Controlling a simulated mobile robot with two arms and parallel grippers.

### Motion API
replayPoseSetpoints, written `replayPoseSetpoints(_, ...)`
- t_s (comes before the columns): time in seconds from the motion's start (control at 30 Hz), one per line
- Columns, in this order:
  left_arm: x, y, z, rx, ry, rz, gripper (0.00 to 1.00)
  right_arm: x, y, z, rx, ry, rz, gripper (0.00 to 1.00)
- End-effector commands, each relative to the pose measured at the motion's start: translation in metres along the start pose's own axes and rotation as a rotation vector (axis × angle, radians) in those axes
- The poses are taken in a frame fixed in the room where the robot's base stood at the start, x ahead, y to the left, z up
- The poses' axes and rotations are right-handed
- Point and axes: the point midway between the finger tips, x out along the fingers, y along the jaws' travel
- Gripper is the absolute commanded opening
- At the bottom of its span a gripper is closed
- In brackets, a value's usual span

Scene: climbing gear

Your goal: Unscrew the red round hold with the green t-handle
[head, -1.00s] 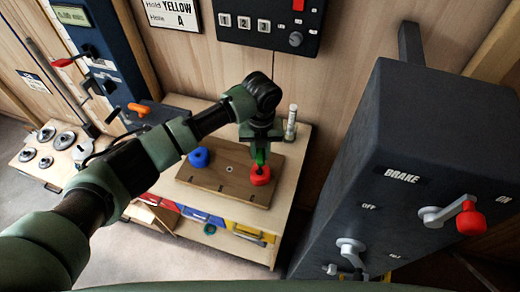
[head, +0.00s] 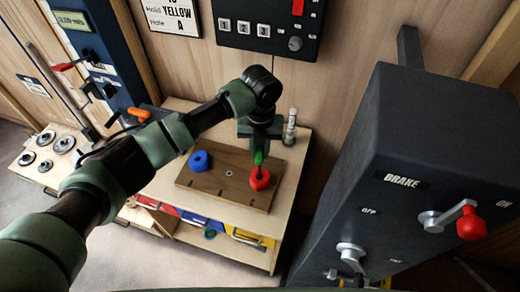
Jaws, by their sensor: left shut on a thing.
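The red round hold (head: 260,180) sits on the right part of a brown wooden board (head: 224,184) on a low bench. The green t-handle (head: 259,158) stands upright over the hold, its lower end at the hold's top. My left gripper (head: 259,150) comes down from above and is shut on the t-handle. Its fingers partly hide the handle's top. I cannot tell how deep the tool sits in the hold. My right gripper does not show.
A blue round hold (head: 199,161) sits on the board's left part. Coloured bins (head: 203,221) are under the bench top. A tall dark brake cabinet (head: 385,150) with red-knobbed crank stands at right. Weight plates (head: 45,138) lie at far left.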

Motion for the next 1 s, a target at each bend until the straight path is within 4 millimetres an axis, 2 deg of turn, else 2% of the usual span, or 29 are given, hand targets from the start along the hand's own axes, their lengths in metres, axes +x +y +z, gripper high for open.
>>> replayPoseSetpoints(0.3,0.001,0.001,0.0,0.495,-0.006,0.001,0.0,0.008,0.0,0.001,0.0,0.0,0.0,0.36)
replayPoseSetpoints(0.5,0.0,0.001,0.0,0.739,-0.007,0.0,0.0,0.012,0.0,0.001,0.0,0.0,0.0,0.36)
replayPoseSetpoints(0.83,-0.001,0.001,-0.001,0.779,-0.007,-0.001,0.0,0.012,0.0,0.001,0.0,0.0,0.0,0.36)
replayPoseSetpoints(1.0,-0.017,0.001,0.0,0.778,-0.008,-0.001,0.0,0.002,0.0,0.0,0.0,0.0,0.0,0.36)
